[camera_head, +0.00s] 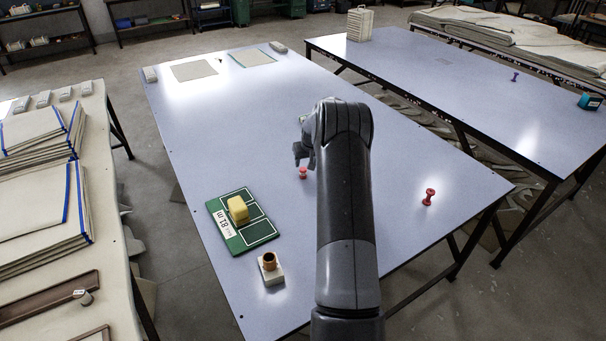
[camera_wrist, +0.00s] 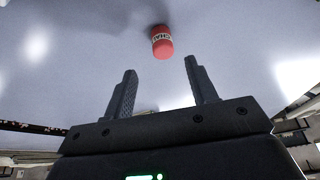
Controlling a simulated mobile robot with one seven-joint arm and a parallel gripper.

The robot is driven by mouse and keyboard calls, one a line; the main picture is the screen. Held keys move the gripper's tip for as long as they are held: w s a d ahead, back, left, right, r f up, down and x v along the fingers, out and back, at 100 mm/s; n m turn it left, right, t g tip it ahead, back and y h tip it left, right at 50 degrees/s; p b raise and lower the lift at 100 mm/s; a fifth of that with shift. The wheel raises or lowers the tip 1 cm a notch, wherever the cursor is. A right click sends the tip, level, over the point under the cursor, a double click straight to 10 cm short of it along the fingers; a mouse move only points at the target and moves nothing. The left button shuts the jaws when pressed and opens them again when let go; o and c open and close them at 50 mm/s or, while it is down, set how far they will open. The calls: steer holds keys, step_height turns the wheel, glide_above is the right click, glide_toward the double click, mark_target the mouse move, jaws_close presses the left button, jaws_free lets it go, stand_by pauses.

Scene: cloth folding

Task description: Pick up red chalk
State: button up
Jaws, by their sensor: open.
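The red chalk (camera_head: 303,173) is a short red piece with a pale band, on the blue-grey table (camera_head: 210,110) near its middle. In the wrist view the red chalk (camera_wrist: 162,42) shows its label, beyond the fingertips and roughly between their lines. My gripper (camera_head: 305,152) is close to the chalk in the head view, partly hidden by my arm. In the wrist view my gripper (camera_wrist: 163,75) has its two fingers spread apart with nothing between them. The chalk is apart from the fingers.
A green board (camera_head: 262,231) with a yellow block (camera_head: 237,209) lies to the left. A small copper-coloured cup on a pale block (camera_head: 270,268) stands at the front. A red spool-like object (camera_head: 428,197) stands to the right. The table's far half is mostly clear.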

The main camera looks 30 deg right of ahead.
mark_target(303, 169)
steer(key=shift+x, duration=0.9)
steer(key=x, duration=0.4)
steer(key=shift+s+a, duration=0.2)
steer(key=shift+a, duration=0.15)
steer(key=shift+x, duration=0.75)
steer(key=shift+w, duration=0.1)
steer(key=shift+c, duration=0.4)
steer(key=c, duration=1)
steer(key=shift+r, duration=0.1)
